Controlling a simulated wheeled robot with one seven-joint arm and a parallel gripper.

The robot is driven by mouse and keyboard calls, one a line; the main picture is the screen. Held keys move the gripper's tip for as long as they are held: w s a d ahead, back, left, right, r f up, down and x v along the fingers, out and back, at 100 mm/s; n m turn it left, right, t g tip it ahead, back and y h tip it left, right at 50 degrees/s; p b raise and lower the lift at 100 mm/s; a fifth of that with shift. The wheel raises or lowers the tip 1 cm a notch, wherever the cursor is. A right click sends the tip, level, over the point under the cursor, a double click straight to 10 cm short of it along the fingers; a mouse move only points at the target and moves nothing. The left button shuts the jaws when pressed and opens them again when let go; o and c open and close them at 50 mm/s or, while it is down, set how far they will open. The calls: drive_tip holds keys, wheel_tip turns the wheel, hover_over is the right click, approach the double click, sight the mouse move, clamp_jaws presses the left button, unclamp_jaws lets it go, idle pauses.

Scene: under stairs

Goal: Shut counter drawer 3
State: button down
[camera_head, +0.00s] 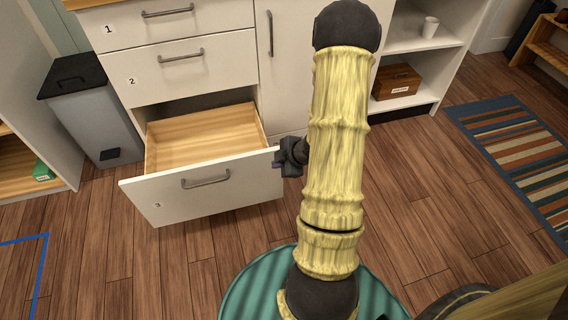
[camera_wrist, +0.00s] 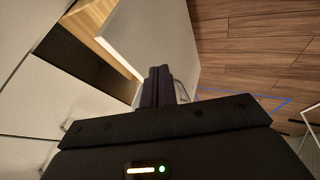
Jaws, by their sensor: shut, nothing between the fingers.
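Counter drawer 3 (camera_head: 165,204) is the lowest drawer, pulled well out, with a white front, a grey bar handle (camera_head: 206,179) and an empty wooden inside. In the wrist view the drawer's white front (camera_wrist: 150,32) shows at upper left, with its wooden inside behind it. My gripper (camera_head: 280,158) is at the right end of the drawer front, close to its upper right corner; I cannot tell whether it touches. In the wrist view the fingers (camera_wrist: 163,72) are together with nothing between them, in front of the drawer front. My arm hides part of the cabinet.
Drawers 1 (camera_head: 160,25) and 2 (camera_head: 185,70) above are shut. A grey bin (camera_head: 95,120) stands left of the drawer. A striped rug (camera_head: 520,150) lies on the right; the floor before the drawer is clear.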

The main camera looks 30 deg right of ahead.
sight(262, 159)
drive_tip(key=w+f, duration=0.1)
drive_tip(key=w, duration=0.1)
drive_tip(key=w+f+b, duration=0.1)
drive_tip(key=w, duration=0.1)
drive_tip(key=w+f, duration=0.1)
drive_tip(key=w, duration=0.1)
drive_tip(key=shift+d+b, duration=0.2)
drive_tip(key=shift+b, duration=0.15)
